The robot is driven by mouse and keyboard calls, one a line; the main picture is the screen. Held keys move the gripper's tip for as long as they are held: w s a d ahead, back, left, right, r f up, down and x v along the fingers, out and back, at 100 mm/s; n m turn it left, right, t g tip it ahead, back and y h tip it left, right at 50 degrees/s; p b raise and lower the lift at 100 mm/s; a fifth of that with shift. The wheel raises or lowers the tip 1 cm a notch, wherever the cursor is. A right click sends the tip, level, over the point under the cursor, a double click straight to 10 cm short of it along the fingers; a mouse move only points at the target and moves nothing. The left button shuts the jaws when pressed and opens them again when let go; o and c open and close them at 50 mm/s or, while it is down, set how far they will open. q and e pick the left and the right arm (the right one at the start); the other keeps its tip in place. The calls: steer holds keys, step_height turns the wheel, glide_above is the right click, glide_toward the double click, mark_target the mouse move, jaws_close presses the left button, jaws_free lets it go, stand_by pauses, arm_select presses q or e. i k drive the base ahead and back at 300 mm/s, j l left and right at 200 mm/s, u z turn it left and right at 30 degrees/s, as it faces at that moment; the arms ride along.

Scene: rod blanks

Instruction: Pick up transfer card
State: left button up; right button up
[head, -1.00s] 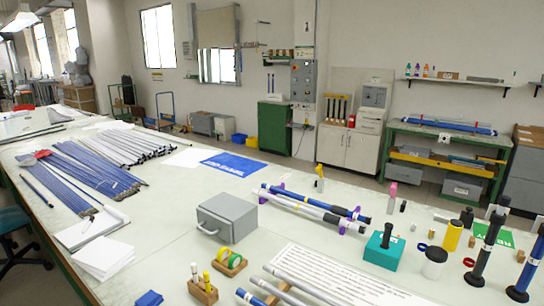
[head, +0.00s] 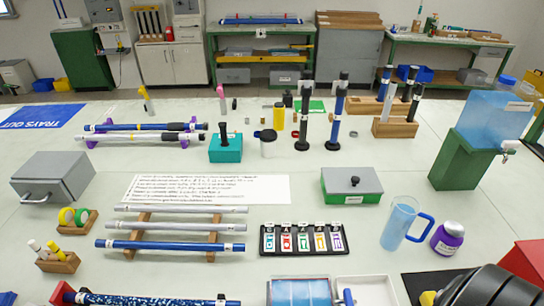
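No card that I can read as the transfer card stands out. A black tray (head: 258,240) near the front middle of the table holds several small white cards (head: 302,239) with coloured marks, side by side. Their lettering is too small to read. A large white printed sheet (head: 270,188) lies flat behind the tray. Neither of my grippers can be made out. A dark rounded part at the bottom right corner is cut off by the frame, and I cannot tell what it is.
Rods on a wooden rack (head: 130,246) lie left of the tray. A grey case (head: 55,180) is at far left. A blue dispenser (head: 493,120) stands at right.

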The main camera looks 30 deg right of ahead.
mark_target(301, 233)
steer(key=l+z, duration=0.15)
steer(key=z, duration=0.85)
